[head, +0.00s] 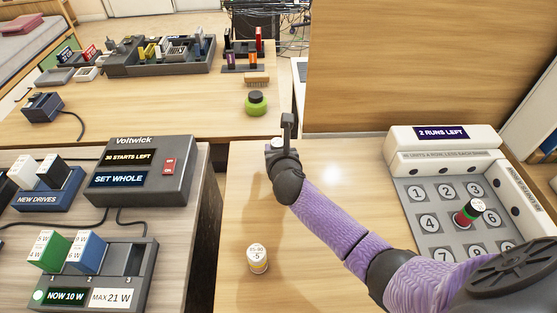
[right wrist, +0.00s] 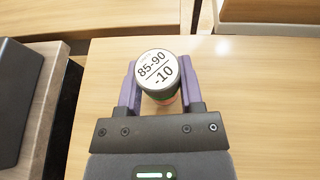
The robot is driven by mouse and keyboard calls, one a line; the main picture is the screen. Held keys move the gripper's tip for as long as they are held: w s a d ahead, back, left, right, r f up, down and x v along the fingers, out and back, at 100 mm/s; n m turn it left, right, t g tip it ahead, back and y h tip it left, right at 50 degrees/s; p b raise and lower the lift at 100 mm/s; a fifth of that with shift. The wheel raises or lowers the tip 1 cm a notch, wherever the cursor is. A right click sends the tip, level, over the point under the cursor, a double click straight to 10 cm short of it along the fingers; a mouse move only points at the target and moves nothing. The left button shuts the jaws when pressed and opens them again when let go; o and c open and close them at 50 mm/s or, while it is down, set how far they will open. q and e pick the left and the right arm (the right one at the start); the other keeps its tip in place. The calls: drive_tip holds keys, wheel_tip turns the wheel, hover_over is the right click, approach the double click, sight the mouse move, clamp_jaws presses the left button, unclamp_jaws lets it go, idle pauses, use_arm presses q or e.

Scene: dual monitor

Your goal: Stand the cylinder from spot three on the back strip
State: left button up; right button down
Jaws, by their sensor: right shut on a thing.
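My right gripper (head: 282,143) is shut on a cylinder (right wrist: 157,78) with a white top labelled "85-90 / -10"; its side shows dark green and a reddish band. It is held near the far left of the right-hand table. On the numbered pad (head: 406,206), spot three (head: 475,189) is bare. A red and dark cylinder (head: 467,214) stands near the pad's middle. A cream cylinder (head: 258,259) labelled "-5" stands at the near left of this table. I cannot clearly make out which surface is the back strip. My left gripper is not in view.
A white unit (head: 442,142) behind the pad reads "2 RUNS LEFT". A wooden panel (head: 420,65) rises behind the table. The grey Voltwick box (head: 140,170) stands left across a gap. A green jar (head: 256,103) stands on the far desk. The table's middle is clear.

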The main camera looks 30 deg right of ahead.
drive_tip(key=shift+f, duration=0.95)
drive_tip(key=shift+r, duration=0.35)
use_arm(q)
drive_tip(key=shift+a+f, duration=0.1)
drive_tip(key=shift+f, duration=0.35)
use_arm(e)
drive_tip(key=shift+f, duration=0.15)
drive_tip(key=c, duration=0.7)
unclamp_jaws()
drive_tip(key=o, duration=0.5)
drive_tip(key=shift+c, duration=0.2)
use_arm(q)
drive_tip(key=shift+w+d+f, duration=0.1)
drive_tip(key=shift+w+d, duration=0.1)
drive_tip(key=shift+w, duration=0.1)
